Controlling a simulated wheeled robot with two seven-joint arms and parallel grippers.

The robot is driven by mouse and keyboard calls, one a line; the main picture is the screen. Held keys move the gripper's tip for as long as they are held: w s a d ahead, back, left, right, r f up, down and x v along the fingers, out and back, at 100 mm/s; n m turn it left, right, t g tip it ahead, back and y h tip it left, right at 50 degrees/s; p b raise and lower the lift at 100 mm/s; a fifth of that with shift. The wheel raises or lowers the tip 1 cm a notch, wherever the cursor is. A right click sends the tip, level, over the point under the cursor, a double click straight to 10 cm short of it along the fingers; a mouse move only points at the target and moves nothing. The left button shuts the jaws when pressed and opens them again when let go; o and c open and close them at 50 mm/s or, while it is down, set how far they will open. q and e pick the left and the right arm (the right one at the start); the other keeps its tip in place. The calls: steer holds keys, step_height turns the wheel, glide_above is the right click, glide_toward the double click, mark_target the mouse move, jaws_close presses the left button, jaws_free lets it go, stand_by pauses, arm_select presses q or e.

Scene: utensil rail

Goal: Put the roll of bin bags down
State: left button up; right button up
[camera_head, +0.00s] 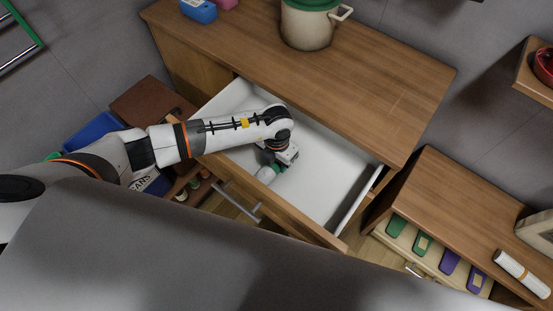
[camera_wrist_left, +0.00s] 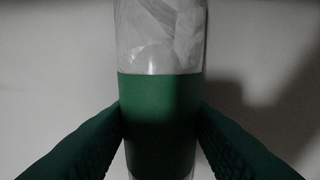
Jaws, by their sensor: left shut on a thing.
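The roll of bin bags (camera_wrist_left: 160,115) has a green band around its middle and a whitish, clear-looking end. In the left wrist view both dark green fingers of my left gripper (camera_wrist_left: 160,140) press on the band from either side. In the head view the roll (camera_head: 267,174) shows as a small pale piece with green beside my left gripper (camera_head: 274,163), inside the open white drawer (camera_head: 318,185). The gripper partly hides it. I cannot tell whether the roll touches the drawer floor. My right gripper is not in view.
The drawer is pulled out of a wooden cabinet (camera_head: 330,75), and the rest of its floor looks bare. A cream pot with a green lid (camera_head: 306,28) stands on top. A lower cabinet at right bears a white roll (camera_head: 522,273) and has a drawer of coloured packets (camera_head: 422,243).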

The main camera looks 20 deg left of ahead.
arm_select(q)
steer(key=o, duration=1.1)
steer(key=shift+c, duration=0.2)
steer(key=shift+r+p, duration=0.25)
steer(key=shift+p, duration=0.1)
step_height(320, 180, up, 12)
